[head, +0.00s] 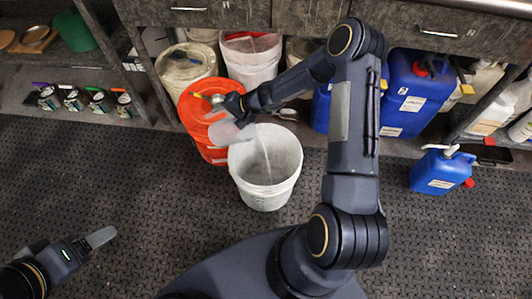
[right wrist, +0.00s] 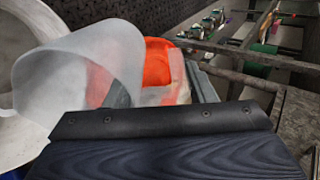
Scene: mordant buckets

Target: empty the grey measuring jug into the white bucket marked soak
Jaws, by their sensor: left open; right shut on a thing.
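The grey measuring jug (head: 228,134) is translucent and tipped over the left rim of a white bucket (head: 266,188). A thin pale stream falls from it into the bucket. I cannot read any marking on the bucket. My right gripper (head: 232,104) is shut on the jug, above the bucket's back left side; its fingers are partly hidden. In the right wrist view, the jug (right wrist: 82,68) fills the left side, with the white bucket's pale wall (right wrist: 10,125) behind it. My left gripper (head: 98,240) is open and empty over the floor, at lower left.
An orange bucket (head: 190,115) stands close behind and left of the white bucket. Other tubs (head: 253,72) stand behind it. Blue canisters (head: 410,95) stand at the right, with a smaller one (head: 440,172) on the floor. The dark floor in front is clear.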

